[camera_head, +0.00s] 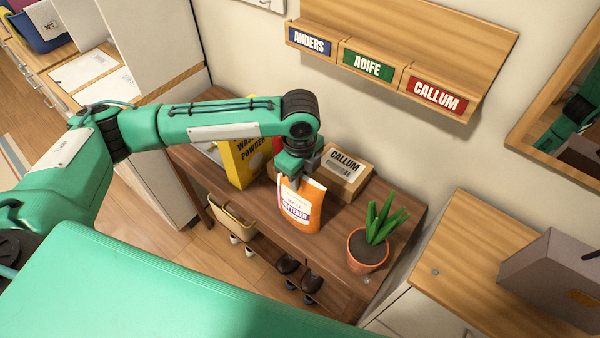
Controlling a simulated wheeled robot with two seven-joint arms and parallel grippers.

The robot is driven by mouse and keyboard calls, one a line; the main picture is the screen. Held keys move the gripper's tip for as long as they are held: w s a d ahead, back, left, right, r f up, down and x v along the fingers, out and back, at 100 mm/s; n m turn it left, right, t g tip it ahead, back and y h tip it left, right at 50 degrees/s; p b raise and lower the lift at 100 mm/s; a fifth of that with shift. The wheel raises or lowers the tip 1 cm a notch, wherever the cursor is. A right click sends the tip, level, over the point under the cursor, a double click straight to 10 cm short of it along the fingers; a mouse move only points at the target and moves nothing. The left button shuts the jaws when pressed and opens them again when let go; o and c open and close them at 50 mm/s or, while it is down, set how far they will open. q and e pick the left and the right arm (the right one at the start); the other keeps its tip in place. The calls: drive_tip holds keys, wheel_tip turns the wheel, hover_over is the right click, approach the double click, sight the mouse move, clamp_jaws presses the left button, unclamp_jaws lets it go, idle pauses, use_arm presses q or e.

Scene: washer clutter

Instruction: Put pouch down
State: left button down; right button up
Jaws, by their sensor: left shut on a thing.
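The pouch (302,209) is orange with a white and purple label that reads in part "softener". It stands upright at the front part of the brown wooden table (334,249). My left gripper (296,180) comes down from above and is shut on the pouch's top. The pouch's bottom looks at or very near the table top; I cannot tell whether it touches. My right gripper is not in view.
A yellow washing powder box (240,160) stands left of the pouch. A cardboard box labelled Callum (345,172) lies behind it. A potted plant (369,246) stands to the right. A wall shelf (420,40) carries name labels. Shoes (288,263) sit below.

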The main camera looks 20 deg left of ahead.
use_arm(q)
drive_tip(key=c, duration=1.1)
unclamp_jaws()
drive_tip(key=shift+f, duration=0.1)
wheel_tip(320, 180, up, 12)
drive_tip(key=shift+r+b, duration=0.1)
drive_tip(key=shift+b, duration=1.05)
